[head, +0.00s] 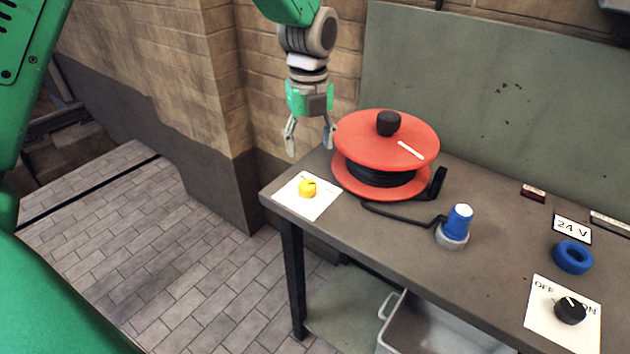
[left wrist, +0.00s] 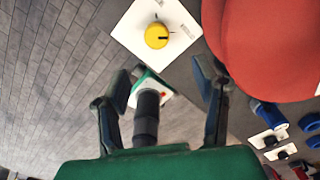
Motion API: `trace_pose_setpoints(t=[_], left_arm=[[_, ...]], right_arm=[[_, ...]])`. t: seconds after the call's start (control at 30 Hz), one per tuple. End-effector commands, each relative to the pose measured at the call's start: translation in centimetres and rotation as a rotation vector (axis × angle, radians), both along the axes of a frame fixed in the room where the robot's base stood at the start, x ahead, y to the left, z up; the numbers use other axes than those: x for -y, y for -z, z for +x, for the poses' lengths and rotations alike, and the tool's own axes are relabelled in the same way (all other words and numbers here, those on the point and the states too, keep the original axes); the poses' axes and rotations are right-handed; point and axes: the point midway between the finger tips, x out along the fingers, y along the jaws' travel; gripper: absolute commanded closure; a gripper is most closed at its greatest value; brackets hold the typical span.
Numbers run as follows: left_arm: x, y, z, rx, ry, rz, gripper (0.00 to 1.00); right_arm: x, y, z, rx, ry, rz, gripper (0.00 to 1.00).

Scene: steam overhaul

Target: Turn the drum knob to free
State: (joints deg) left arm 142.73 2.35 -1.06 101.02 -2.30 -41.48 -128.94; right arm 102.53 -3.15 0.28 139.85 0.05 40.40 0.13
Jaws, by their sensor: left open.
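A yellow knob (head: 307,188) sits on a white plate (head: 322,207) at the left end of the bench, beside the cable drum. It also shows in the left wrist view (left wrist: 156,36), with a dark pointer line toward the right of that picture. The plate's small print is unreadable. The red cable drum (head: 360,133) carries black cable and has a black knob (head: 388,123) on top. My left gripper (head: 310,143) is open and empty, pointing down above the bench's left end, apart from the yellow knob. My right gripper is not in view.
On the bench (head: 390,235) stand a blue-capped plug (head: 459,222) on the drum's cable, a blue ring (head: 572,257) and a black OFF/ON knob (head: 570,311). A grey panel (head: 480,80) rises behind. A grey bin (head: 420,325) stands below. Tiled floor lies free at left.

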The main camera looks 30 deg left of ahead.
Motion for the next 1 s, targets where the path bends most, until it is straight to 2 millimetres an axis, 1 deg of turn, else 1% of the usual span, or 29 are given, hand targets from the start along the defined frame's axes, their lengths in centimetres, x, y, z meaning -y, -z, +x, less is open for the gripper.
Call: trace_pose_setpoints(t=[0.03,0.2,0.3,0.43,0.6,0.77,0.93,0.97,1.0], left_arm=[[-0.2,1.4,-0.1,-0.006,-0.001,-0.001,0.45],[-0.6,5.3,-0.1,-0.006,-0.002,-0.004,0.45],[-0.7,7.3,-0.1,-0.005,-0.002,-0.006,0.45],[-0.7,9.4,-0.1,-0.003,-0.002,-0.007,0.45],[-0.5,10.8,-0.1,-0.002,-0.003,-0.005,0.45],[-0.2,11.0,-0.1,0.001,-0.002,-0.002,0.45],[-0.4,11.1,-0.1,0.000,-0.002,-0.004,0.45],[-0.5,11.1,-0.1,0.000,-0.002,-0.005,0.49],[-0.5,11.1,-0.1,0.001,-0.002,-0.006,0.63]], right_arm=[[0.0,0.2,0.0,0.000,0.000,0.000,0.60],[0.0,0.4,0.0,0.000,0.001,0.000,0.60],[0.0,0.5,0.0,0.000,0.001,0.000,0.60],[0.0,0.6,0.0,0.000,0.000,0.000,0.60],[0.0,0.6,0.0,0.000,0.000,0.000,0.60],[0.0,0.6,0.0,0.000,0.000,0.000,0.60],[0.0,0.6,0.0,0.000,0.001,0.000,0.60],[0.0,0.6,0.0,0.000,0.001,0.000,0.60],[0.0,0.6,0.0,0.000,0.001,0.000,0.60]])
